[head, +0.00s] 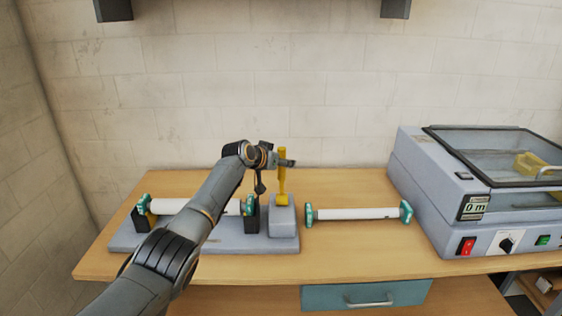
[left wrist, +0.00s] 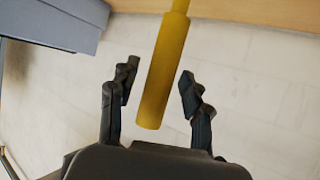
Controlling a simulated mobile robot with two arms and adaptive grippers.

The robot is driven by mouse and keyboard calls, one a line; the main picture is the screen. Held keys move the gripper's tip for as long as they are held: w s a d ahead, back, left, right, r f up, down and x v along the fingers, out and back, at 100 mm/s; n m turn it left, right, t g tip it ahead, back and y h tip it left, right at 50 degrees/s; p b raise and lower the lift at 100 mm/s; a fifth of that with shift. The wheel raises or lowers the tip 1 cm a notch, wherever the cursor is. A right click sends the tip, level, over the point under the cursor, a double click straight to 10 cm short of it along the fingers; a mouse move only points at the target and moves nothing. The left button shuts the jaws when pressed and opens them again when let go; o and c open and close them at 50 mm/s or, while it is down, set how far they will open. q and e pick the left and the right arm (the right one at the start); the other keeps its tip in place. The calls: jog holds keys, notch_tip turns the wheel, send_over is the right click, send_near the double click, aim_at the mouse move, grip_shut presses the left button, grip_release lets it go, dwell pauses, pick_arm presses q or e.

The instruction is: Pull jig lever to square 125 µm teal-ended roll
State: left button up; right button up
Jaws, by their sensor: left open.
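The yellow jig lever (head: 282,176) stands upright on the grey block at the right end of the jig (head: 212,244). A white teal-ended roll (head: 172,206) rests across the jig's black supports, partly hidden behind my left arm. A second white teal-ended roll (head: 357,213) lies on the table right of the jig. My left gripper (head: 287,163) is at the lever's upper part. In the left wrist view the open fingers (left wrist: 157,92) stand either side of the yellow lever (left wrist: 158,80), with gaps on both sides. My right gripper is not in view.
A grey laminator (head: 425,195) with a clear lid stands at the right of the wooden table (head: 345,185). A teal drawer (head: 365,296) is under the table's front edge. The tabletop around the second roll is clear.

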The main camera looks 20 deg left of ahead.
pick_arm(q)
jog(key=v, duration=1.2)
dwell(0.5)
